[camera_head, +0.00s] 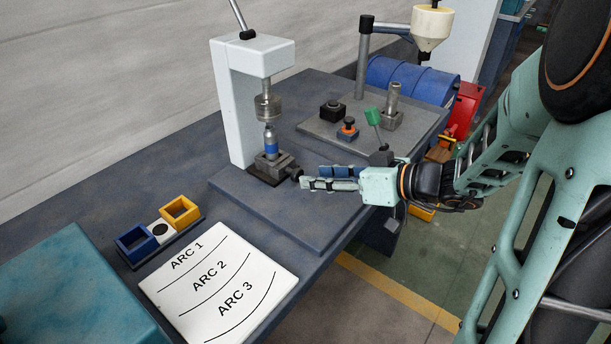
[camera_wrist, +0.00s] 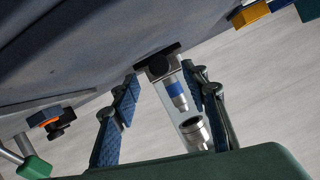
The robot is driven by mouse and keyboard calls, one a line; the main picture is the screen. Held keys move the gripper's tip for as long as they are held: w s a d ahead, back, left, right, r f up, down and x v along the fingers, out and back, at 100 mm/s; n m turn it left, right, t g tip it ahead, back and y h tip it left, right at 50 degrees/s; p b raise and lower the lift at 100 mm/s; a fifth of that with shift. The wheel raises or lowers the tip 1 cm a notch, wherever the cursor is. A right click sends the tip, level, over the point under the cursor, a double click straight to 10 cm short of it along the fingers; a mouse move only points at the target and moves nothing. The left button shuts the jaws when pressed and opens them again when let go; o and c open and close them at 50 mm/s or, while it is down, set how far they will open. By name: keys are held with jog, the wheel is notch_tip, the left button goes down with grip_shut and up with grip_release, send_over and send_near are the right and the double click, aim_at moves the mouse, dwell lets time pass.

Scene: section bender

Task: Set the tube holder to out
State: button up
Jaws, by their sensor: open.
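A small grey holder block (camera_head: 274,164) with a dark knob (camera_head: 295,174) on its right side sits at the foot of the white press. A metal piece with a blue band (camera_head: 271,145) stands upright in it, below the press's metal ram (camera_head: 266,107). I cannot tell for sure that this block is the tube holder. My gripper (camera_head: 312,176) is open and empty, just right of the knob; contact cannot be told. In the wrist view, the blue-banded piece (camera_wrist: 176,88) and the holder block (camera_wrist: 158,67) appear between and beyond my spread fingers (camera_wrist: 161,78).
The white press (camera_head: 239,95) rises behind the holder. A raised plate (camera_head: 320,128) carries a green-topped lever (camera_head: 374,118), a black block and an orange-and-black knob (camera_head: 347,129). Blue and yellow bins (camera_head: 137,245) and an arc sheet (camera_head: 222,285) lie at front left.

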aim_at(300, 175)
jog(key=shift+x, duration=2.3)
jog(key=shift+c, duration=0.2)
grip_shut()
